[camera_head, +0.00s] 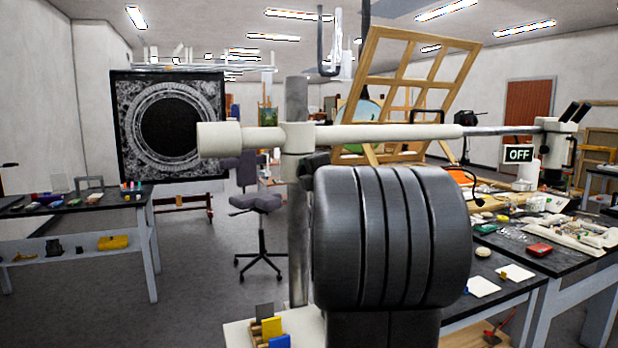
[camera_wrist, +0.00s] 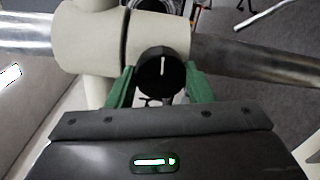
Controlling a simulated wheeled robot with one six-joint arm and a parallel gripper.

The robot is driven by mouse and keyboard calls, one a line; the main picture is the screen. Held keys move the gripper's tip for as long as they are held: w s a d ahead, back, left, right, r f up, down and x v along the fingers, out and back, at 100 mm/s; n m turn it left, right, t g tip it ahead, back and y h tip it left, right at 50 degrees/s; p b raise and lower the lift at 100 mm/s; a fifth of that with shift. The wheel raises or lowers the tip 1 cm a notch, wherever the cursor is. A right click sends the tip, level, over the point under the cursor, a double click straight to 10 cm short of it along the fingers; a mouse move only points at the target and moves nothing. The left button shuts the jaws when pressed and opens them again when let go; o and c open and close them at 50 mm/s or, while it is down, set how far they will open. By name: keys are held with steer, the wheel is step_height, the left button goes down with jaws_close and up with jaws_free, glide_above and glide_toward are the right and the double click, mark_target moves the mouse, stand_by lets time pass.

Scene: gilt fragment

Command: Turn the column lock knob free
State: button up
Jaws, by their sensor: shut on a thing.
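The column lock knob (camera_wrist: 161,72) is round and black with a white line pointing straight up, set on the pale collar (camera_wrist: 95,45) in the wrist view. My gripper (camera_wrist: 160,85) has its green fingers on both sides of the knob and is shut on it. In the head view the collar (camera_head: 298,138) joins the grey upright column (camera_head: 297,240) and a long pale horizontal arm (camera_head: 385,132). The knob and my gripper are hidden there, with my own large dark arm link filling the front centre.
A microscope head (camera_head: 557,145) hangs at the right end of the horizontal arm, near an "OFF" sign (camera_head: 519,154). A cluttered bench (camera_head: 515,240) stands right, another bench (camera_head: 75,205) left. Floor at left centre is clear.

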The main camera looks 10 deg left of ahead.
steer(key=shift+f, duration=0.15)
stand_by(0.3)
steer(key=o, duration=1)
steer(key=shift+s, duration=0.1)
steer(key=v, duration=1.3)
steer(key=shift+s+d, duration=0.15)
steer(key=shift+s, duration=0.15)
steer(key=shift+w, duration=0.1)
steer(key=x, duration=1.3)
steer(key=shift+w, duration=0.35)
steer(key=shift+s, duration=0.1)
